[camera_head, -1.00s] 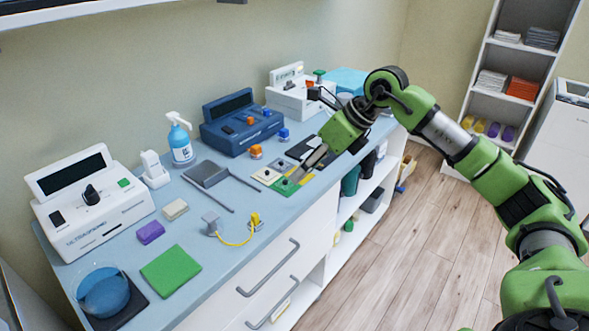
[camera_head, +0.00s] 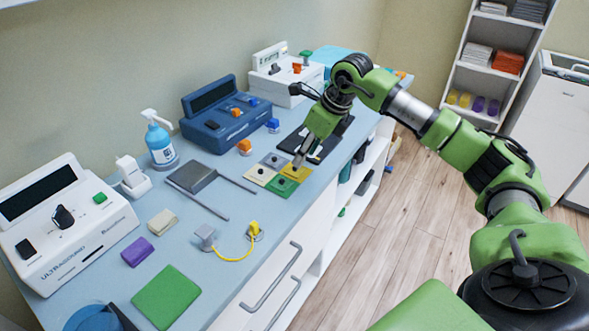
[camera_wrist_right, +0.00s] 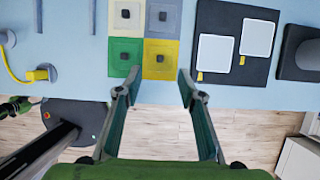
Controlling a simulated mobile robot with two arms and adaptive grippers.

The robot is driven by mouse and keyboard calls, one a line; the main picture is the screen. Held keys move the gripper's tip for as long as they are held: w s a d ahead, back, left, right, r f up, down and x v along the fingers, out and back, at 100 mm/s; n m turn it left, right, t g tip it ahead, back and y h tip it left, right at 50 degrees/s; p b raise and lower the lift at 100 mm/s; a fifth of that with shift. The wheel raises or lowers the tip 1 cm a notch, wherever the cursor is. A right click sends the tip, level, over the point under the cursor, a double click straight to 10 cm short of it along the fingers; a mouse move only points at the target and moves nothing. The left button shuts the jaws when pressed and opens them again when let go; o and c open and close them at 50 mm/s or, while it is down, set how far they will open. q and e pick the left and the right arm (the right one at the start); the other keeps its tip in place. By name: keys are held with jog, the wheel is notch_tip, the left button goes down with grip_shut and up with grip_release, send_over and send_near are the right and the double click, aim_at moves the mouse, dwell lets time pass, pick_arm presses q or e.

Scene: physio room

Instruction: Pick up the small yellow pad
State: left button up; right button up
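The small yellow pad (camera_wrist_right: 171,67) is a flat square with a dark square knob, at the lower right of a group with a green pad (camera_wrist_right: 115,70), a beige pad (camera_wrist_right: 115,18) and a grey pad (camera_wrist_right: 173,23). My left gripper is not in view.
A black board (camera_head: 315,146) lies behind the pads. An orange block (camera_head: 244,147) and a grey flat device with two rods (camera_head: 191,177) lie to their left. A yellow cable (camera_head: 236,259) lies in front. The counter's front edge is close to the pads.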

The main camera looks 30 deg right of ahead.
aim_at(298, 172)
jog(key=shift+w+f, duration=0.1)
jog(key=shift+f, duration=0.1)
jog(key=shift+p+x, duration=0.5)
jog(key=shift+x, duration=1.75)
jog(key=shift+w+a+f, duration=0.1)
jog(key=shift+w+f, duration=0.05)
jog(key=shift+w, duration=0.15)
jog(key=c, duration=0.4)
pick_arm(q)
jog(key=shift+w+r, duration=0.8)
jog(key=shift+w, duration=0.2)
pick_arm(e)
jog(key=shift+c, duration=0.2)
